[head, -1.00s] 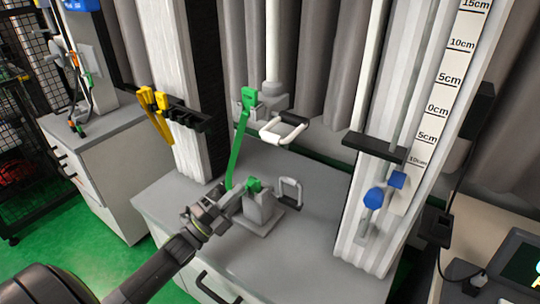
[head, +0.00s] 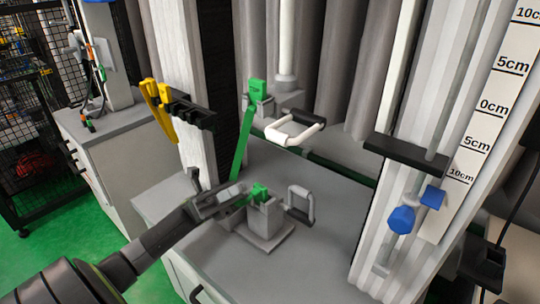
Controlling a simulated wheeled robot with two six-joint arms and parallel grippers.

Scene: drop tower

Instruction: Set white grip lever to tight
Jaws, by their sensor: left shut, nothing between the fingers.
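A white U-shaped handle with a black section (head: 295,128) sticks out from a grey fixture at the foot of a white vertical pole. A second, light grey loop handle (head: 302,206) stands beside a small grey block (head: 264,220) on the grey bench top. I cannot tell for certain which of the two is the white grip lever. My left gripper (head: 240,197) reaches in from the lower left, shut and empty. Its tip is close to a green clip (head: 259,192) on the block; whether they touch is unclear. My right gripper is not in view.
A long green strap (head: 241,140) runs from a green head (head: 257,92) down behind my left gripper. Yellow clamps (head: 158,105) hang on a black rack at the left. A white ruled column with blue knobs (head: 401,219) stands at the right. The bench front is clear.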

